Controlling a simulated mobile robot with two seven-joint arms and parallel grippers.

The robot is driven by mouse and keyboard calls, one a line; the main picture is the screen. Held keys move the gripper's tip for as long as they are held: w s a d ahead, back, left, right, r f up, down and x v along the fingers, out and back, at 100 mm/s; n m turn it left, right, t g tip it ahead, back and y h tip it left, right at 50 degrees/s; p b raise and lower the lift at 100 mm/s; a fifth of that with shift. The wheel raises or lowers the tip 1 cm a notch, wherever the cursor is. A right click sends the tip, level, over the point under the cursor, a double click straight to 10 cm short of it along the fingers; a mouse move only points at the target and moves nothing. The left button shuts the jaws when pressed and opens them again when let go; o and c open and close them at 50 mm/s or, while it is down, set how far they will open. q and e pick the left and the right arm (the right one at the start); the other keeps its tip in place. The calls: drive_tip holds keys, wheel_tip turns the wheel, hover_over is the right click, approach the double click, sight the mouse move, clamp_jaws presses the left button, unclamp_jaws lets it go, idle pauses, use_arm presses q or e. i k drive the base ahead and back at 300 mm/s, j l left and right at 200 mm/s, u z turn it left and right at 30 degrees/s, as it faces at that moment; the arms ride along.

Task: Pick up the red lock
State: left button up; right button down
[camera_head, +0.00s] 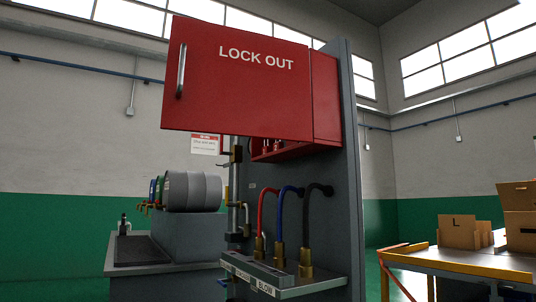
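A red cabinet (325,97) marked LOCK OUT is mounted on a grey upright panel. Its door (235,85) seems swung open toward me, with a metal handle (181,70) at its left edge. The door hides most of the inside. Below the door's lower edge, small red items that look like red locks (277,146) show in the cabinet's bottom; another is beside them at the left (266,147). They are too small to make out clearly. Neither of my grippers is in view.
Below the cabinet, red, blue and black hoses (281,225) rise from brass fittings on a grey shelf (310,287). A grey cylinder (192,191) lies on a bench at the left. Cardboard boxes (458,232) stand on a yellow-edged table (465,264) at the right.

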sight(266, 150)
drive_tip(key=i+j+z, duration=0.1)
drive_tip(key=z, duration=0.3)
drive_tip(key=j+z, duration=0.35)
drive_tip(key=i+j+z, duration=0.25)
drive_tip(key=j, duration=0.25)
drive_tip(key=j+z, duration=0.2)
drive_tip(key=j, duration=0.25)
drive_tip(key=j+z, duration=0.25)
drive_tip(key=j, duration=0.85)
drive_tip(key=k+j+z, duration=0.1)
drive_tip(key=j, duration=2.1)
